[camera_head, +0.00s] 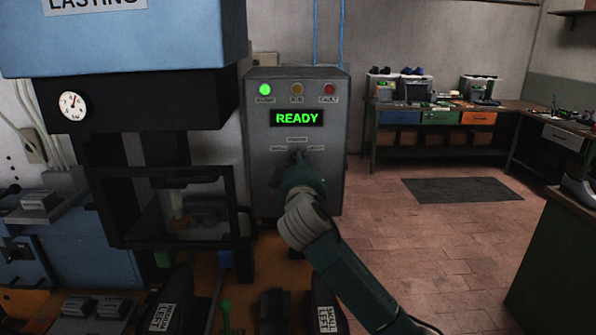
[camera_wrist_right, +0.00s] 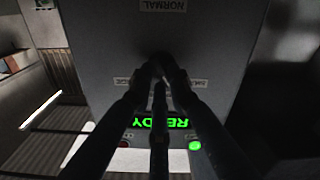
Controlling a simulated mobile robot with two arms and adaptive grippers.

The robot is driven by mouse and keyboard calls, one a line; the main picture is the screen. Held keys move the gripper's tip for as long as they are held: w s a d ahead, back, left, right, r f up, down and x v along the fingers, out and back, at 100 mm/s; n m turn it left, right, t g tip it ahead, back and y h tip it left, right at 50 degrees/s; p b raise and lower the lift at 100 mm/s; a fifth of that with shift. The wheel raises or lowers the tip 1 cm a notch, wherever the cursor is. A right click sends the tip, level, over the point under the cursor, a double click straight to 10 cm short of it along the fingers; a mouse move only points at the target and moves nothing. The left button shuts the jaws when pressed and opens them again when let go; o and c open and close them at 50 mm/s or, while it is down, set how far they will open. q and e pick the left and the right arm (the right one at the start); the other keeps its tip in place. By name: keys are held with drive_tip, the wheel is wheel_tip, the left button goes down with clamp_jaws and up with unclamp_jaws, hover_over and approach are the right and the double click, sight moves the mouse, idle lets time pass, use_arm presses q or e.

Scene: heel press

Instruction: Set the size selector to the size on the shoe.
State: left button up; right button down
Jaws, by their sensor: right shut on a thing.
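The grey control box (camera_head: 296,100) stands in the middle of the head view with a green READY display (camera_head: 297,118). Small labels surround the selector; their print is too small to read in the head view. My right gripper (camera_head: 297,160) reaches the box front and is shut on the selector knob (camera_wrist_right: 157,62), which the fingers mostly hide. Its pointing direction cannot be told. Two dark shoes lie at the bottom: one with a tag seemingly reading MEDIUM LEFT (camera_head: 161,317), one with a tag seemingly reading SMALL LEFT (camera_head: 327,319). My left gripper is not in view.
The blue-topped press (camera_head: 130,45) with its black frame (camera_head: 170,245) stands close left of the box. The wrist view shows a NORMAL label (camera_wrist_right: 163,5), upside down. Benches (camera_head: 440,110) stand at the back right.

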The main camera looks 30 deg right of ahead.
drive_tip(key=shift+d+f+m+b, duration=0.1)
drive_tip(key=shift+m+b, duration=0.75)
drive_tip(key=shift+m, duration=0.6)
drive_tip(key=shift+f+m+b, duration=0.1)
drive_tip(key=shift+m+b, duration=0.75)
drive_tip(key=shift+m, duration=0.6)
drive_tip(key=c, duration=1.6)
unclamp_jaws()
drive_tip(key=shift+s+r, duration=0.1)
drive_tip(key=shift+c, duration=0.2)
drive_tip(key=v, duration=1.2)
drive_tip(key=shift+d, duration=0.1)
